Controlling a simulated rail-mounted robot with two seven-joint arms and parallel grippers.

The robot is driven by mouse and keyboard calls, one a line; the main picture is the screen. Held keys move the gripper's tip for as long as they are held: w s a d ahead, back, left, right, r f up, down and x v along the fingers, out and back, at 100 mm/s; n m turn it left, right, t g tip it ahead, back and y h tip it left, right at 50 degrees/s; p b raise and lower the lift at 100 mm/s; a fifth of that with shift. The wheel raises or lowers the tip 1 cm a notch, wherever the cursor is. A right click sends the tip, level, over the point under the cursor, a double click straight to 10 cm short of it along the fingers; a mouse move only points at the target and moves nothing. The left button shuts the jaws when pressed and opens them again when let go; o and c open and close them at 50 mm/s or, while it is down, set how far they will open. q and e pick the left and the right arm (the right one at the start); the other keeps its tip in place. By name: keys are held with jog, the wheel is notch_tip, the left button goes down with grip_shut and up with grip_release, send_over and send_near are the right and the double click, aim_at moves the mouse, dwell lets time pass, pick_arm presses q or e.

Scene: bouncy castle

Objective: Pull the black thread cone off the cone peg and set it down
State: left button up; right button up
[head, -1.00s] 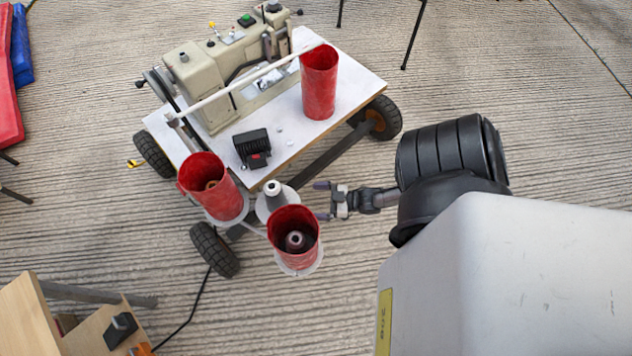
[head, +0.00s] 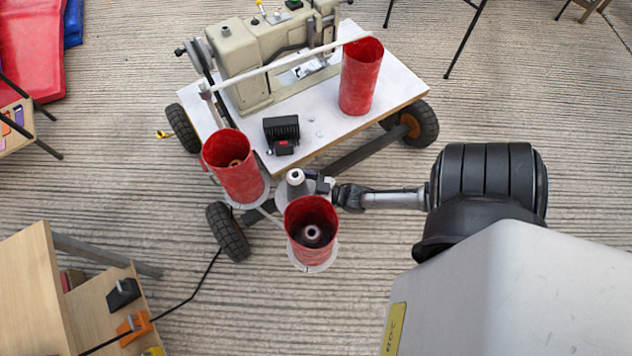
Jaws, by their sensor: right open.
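No plainly black cone stands in the open. A dark shape with a pale pinkish tip (head: 312,235) shows inside the front red tube (head: 299,218); I cannot tell whether it is the black thread cone on its peg. A pale grey cone with a white top (head: 296,182) stands just behind this tube. My right gripper (head: 320,187) comes in from the right, open, at the right side of the grey cone and behind the tube's rim. Its fingertips are partly hidden, so contact cannot be told. My left gripper is out of view.
A sewing machine (head: 252,70) stands on a wheeled white table (head: 330,130) with a black box (head: 281,130) and a red tube (head: 361,76). Another red tube (head: 236,166) stands left of the grey cone. A wooden unit (head: 30,285) is at lower left. The floor between is open.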

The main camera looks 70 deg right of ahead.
jog(key=shift+w+a, duration=0.1)
jog(key=shift+w, duration=0.85)
jog(key=shift+c, duration=0.4)
jog(key=c, duration=1.1)
